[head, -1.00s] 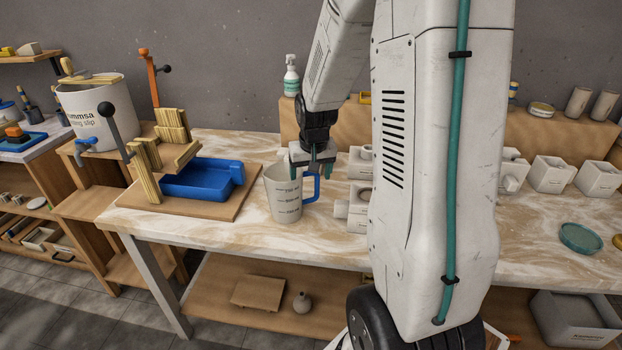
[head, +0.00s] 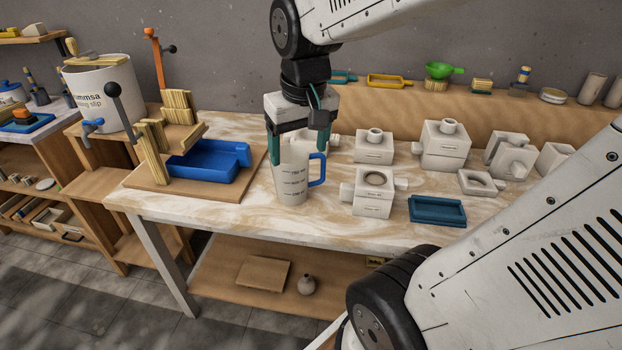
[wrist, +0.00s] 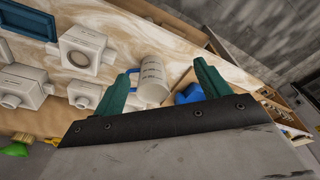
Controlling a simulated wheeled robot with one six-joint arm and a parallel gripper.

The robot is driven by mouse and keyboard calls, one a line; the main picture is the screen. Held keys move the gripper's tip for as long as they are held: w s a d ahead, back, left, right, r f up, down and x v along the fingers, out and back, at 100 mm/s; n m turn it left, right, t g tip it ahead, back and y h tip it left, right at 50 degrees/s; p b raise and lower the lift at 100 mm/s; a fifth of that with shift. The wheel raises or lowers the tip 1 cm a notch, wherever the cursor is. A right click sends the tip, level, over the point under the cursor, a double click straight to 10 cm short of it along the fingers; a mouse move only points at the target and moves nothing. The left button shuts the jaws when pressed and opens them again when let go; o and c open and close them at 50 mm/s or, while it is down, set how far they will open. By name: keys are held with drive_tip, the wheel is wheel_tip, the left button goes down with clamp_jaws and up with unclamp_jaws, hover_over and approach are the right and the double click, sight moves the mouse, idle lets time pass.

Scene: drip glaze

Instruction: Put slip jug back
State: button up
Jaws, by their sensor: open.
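The slip jug (head: 292,178) is a pale measuring jug with dark level marks and a blue handle on its right. It stands upright on the marbled worktop near the front edge. My gripper (head: 298,158) points down above and behind it, with its teal fingers open and apart. In the head view the fingers overlap the jug's upper part; I cannot tell whether they touch it. In the wrist view the jug (wrist: 152,80) shows beyond the open fingers (wrist: 163,83), between their tips, with nothing held.
A blue tray (head: 210,165) on a wooden board stands left of the jug. White plaster moulds (head: 372,192) stand close to its right, with a dark blue tray (head: 437,211) beyond. A white slip bucket (head: 103,93) stands at the far left.

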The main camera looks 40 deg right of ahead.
drive_tip(key=s+a+n, duration=0.2)
drive_tip(key=s+a, duration=0.4)
drive_tip(key=s, duration=0.5)
drive_tip(key=shift+a+r+n+g+y, duration=0.2)
drive_tip(key=shift+a+n+g+y, duration=0.1)
drive_tip(key=shift+g, duration=0.1)
